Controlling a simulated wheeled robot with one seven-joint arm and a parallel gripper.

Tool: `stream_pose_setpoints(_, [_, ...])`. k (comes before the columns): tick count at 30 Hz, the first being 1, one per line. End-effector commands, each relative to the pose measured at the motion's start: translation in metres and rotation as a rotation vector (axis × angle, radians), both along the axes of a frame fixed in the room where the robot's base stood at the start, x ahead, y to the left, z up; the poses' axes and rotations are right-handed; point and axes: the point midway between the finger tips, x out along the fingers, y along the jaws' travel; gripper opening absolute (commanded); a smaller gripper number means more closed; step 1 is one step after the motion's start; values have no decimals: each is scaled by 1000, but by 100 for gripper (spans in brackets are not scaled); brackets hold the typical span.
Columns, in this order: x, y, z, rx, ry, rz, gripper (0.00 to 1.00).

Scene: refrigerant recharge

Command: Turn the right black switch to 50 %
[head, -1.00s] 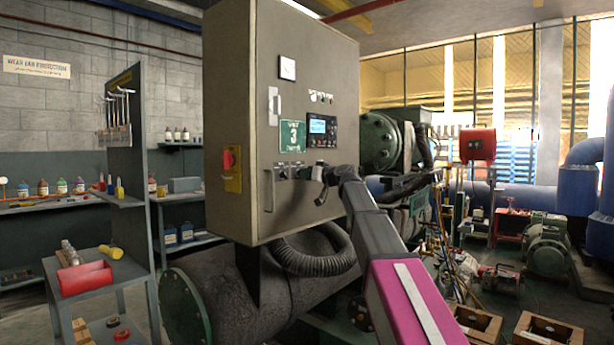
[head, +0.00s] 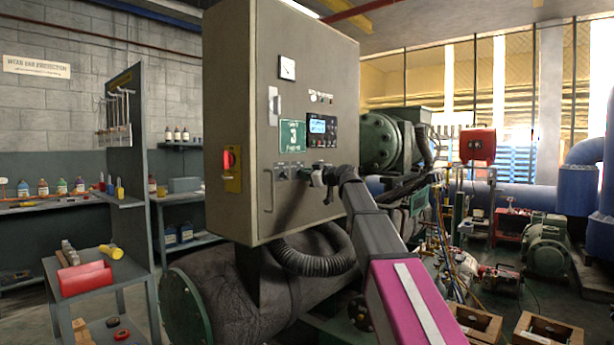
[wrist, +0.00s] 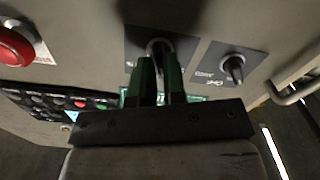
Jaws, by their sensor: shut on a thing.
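The right black switch (wrist: 158,47) is a small black knob on a dark square plate on the grey cabinet front. The two green fingers of my gripper (wrist: 160,70) are closed around it in the wrist view, hiding much of the knob. In the head view my gripper (head: 318,175) is against the cabinet's lower control row, and the switch is hidden behind it. The other black switch (wrist: 235,68), on its own plate, is free, to the right in the turned wrist view. It shows to the left of my gripper in the head view (head: 283,173). The knob's angle and scale cannot be read.
The grey cabinet (head: 240,100) has a display panel (head: 320,130), a dial gauge (head: 287,68) and a door handle (head: 268,190). A red button (wrist: 15,45) sits beside the held switch in the wrist view. A ribbed black hose (head: 310,262) runs below the cabinet.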

Motion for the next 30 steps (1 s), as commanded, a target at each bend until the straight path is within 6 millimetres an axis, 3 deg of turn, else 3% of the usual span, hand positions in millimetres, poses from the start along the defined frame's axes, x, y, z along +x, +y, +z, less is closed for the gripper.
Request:
stream_pose_setpoints(11, [-1, 0, -1, -23, -24, 2, 0])
stream_pose_setpoints(20, [-1, 0, -1, -201, -253, 2, 0])
stream_pose_setpoints(21, [-1, 0, -1, -202, -254, 2, 21])
stream_pose_setpoints(22, [-1, 0, -1, -201, -253, 2, 31])
stream_pose_setpoints(30, [0, 0, 0, -197, -251, 0, 33])
